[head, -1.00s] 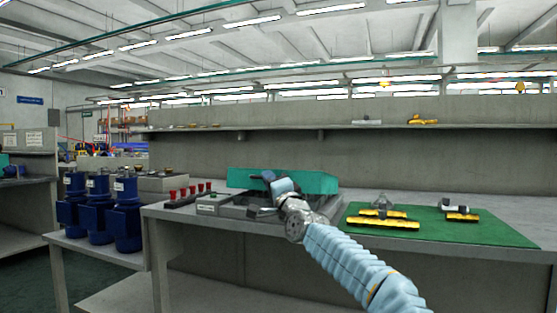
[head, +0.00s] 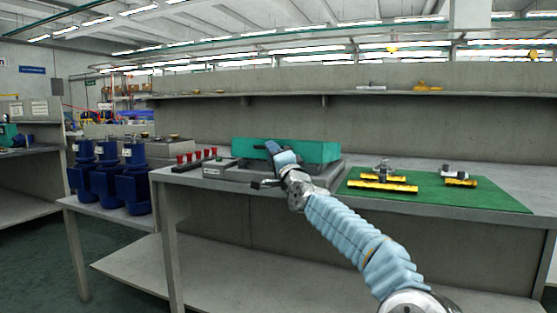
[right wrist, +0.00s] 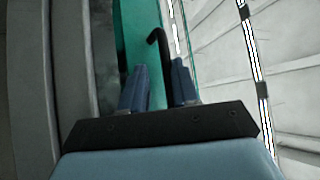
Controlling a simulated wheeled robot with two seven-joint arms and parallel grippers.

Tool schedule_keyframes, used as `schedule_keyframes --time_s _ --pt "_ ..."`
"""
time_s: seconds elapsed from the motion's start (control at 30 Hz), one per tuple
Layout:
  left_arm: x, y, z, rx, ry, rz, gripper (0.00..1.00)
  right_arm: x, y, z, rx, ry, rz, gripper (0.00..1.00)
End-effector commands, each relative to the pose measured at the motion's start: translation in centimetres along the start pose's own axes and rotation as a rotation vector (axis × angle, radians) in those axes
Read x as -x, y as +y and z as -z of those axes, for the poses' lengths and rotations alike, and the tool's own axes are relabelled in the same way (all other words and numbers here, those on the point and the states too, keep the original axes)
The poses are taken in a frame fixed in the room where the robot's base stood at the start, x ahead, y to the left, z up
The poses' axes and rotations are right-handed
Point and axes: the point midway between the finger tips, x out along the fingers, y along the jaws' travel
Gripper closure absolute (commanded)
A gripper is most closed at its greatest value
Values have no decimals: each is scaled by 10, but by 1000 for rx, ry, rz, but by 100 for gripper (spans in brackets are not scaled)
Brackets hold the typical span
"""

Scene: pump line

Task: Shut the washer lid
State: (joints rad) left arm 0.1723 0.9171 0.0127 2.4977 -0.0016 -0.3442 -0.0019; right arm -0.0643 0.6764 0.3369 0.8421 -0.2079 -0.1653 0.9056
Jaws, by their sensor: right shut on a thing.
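The washer's teal lid (head: 315,151) stands raised over its grey base (head: 328,178) on the long bench; its exact tilt is hard to tell. In the right wrist view the lid shows as a teal strip (right wrist: 130,30) behind the fingers. My right gripper (head: 274,149) is at the lid's front, left of its middle. In the right wrist view its two blue fingers (right wrist: 160,82) are shut on a black hooked handle (right wrist: 155,40). The fingers hide the handle's lower part. My left gripper is not in view.
A small grey box (head: 219,168) and a rack with red knobs (head: 190,162) stand left of the washer. A green mat (head: 435,193) with yellow-based parts lies to the right. Blue pumps (head: 133,180) stand on a lower table at left. A shelf (head: 300,96) runs behind.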

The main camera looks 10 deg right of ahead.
Motion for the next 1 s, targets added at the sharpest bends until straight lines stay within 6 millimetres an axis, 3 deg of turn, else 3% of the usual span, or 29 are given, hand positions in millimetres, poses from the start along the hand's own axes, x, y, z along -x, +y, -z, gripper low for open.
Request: schedule_keyframes --time_s 0.07,0.6,0.8,1.0 --pt "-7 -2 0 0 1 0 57 8 10 4 6 5 -11 77" --pt "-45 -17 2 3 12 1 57 119 -2 2 2 5 3 77" --pt "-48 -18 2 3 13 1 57 137 -4 0 0 2 4 77" --pt "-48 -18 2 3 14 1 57 139 -5 0 -1 2 5 77"
